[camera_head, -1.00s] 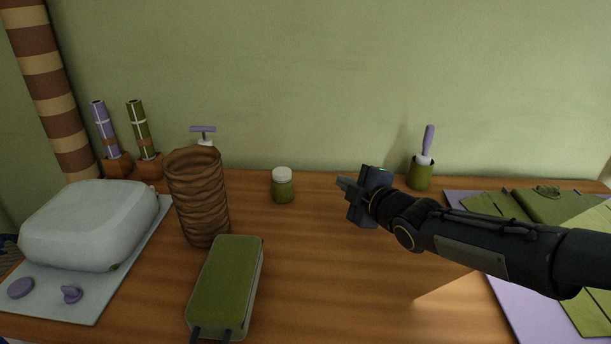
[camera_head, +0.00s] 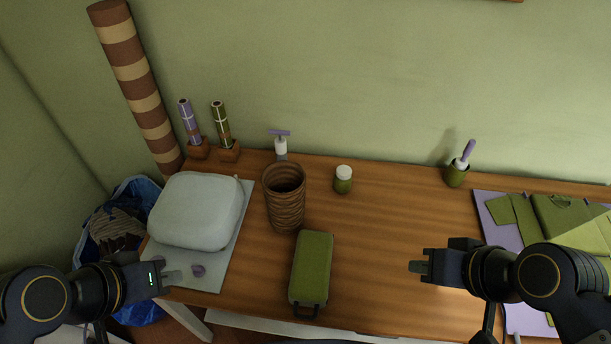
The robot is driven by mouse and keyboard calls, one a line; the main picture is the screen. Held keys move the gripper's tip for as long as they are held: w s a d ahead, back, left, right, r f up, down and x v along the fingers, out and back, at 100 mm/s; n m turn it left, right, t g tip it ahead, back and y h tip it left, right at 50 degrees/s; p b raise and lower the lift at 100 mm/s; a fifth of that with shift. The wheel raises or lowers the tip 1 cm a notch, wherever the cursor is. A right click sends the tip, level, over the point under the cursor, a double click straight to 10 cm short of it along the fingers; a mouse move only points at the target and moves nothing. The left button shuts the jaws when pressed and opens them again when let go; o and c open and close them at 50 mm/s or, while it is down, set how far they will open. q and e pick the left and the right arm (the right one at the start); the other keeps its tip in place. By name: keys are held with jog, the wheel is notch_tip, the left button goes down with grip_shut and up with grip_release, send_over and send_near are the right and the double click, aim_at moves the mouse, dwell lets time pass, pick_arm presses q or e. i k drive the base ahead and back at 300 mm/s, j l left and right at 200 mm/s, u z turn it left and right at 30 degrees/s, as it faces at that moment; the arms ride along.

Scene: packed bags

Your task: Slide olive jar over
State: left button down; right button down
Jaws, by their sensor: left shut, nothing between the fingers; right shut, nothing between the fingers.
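The olive jar (camera_head: 343,180) is small and green with a white lid. It stands upright near the back middle of the wooden table (camera_head: 390,225), to the right of the brown woven basket. My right gripper (camera_head: 415,267) is shut and empty, over the table's front right part, apart from the jar and nearer to me. My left gripper (camera_head: 178,277) is shut and empty at the table's left front, by the grey mat (camera_head: 228,255). Nothing hides the jar.
The woven basket (camera_head: 285,203) and a green case (camera_head: 311,268) stand left of the jar. A pale rounded bag (camera_head: 196,210) is further left. A green cup with a purple-handled brush (camera_head: 457,174) and folded green clothes (camera_head: 565,218) are right. The table between jar and cup is clear.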

aim_at(340, 185)
jog(key=j+z, duration=0.2)
jog(key=z, duration=0.3)
jog(key=j+z, duration=0.2)
jog(key=z, duration=0.25)
jog(key=j+z, duration=0.25)
jog(key=z, duration=0.9)
